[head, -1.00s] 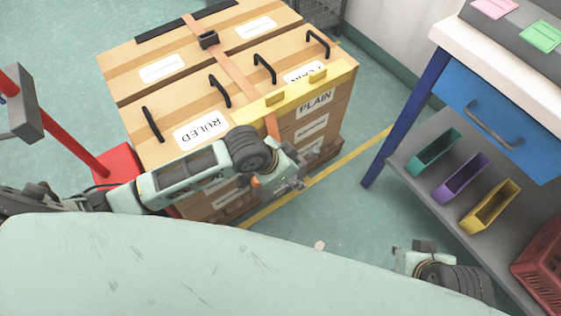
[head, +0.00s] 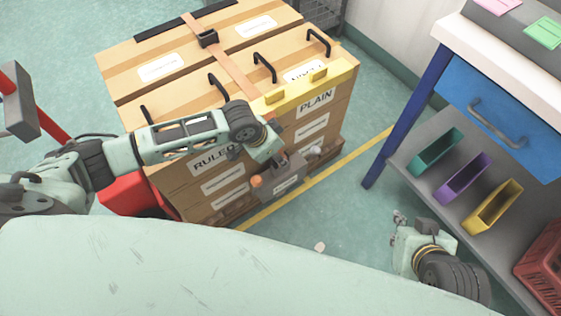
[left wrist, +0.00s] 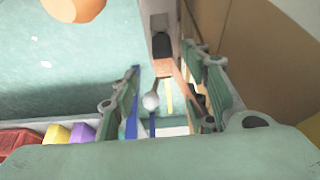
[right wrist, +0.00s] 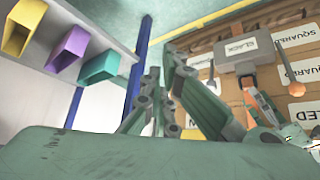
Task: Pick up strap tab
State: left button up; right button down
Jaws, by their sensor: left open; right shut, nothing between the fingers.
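The orange strap (head: 229,68) runs over the stack of cartons (head: 170,95). In the right wrist view its tail (right wrist: 254,95) hangs below a grey block (right wrist: 247,58) on the carton front, and I take this to be the strap tab. In the left wrist view an orange-brown strip (left wrist: 184,84) shows between my open left gripper's fingers (left wrist: 165,100), nearer the right finger; contact cannot be told. In the head view my left gripper (head: 280,160) is at the carton front, partly hiding the strap. My right gripper (head: 399,217) is shut and empty, away from the cartons.
An orange ball (head: 256,181) and a white ball (head: 315,150) flank the grey block. A workbench (head: 445,165) with coloured bins stands at the right. A red cart (head: 45,125) is at the left. Green floor lies open between cartons and bench.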

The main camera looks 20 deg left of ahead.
pick_arm(q)
jog(key=x, duration=0.1)
jog(key=b+x, duration=0.1)
jog(key=shift+w+a+f, duration=0.15)
jog(key=shift+w+f, duration=0.1)
jog(key=shift+f, duration=0.1)
jog(key=shift+b+x, duration=0.65)
jog(key=shift+x, duration=0.35)
pick_arm(e)
jog(key=w+a+r+t+y, duration=0.2)
jog(key=w+r+t, duration=0.4)
jog(key=w+r, duration=0.3)
jog(key=shift+a, duration=0.8)
pick_arm(q)
jog(key=shift+c, duration=0.2)
pick_arm(e)
jog(key=shift+w, duration=0.1)
pick_arm(q)
grip_shut()
pick_arm(e)
jog(key=shift+f, duration=0.1)
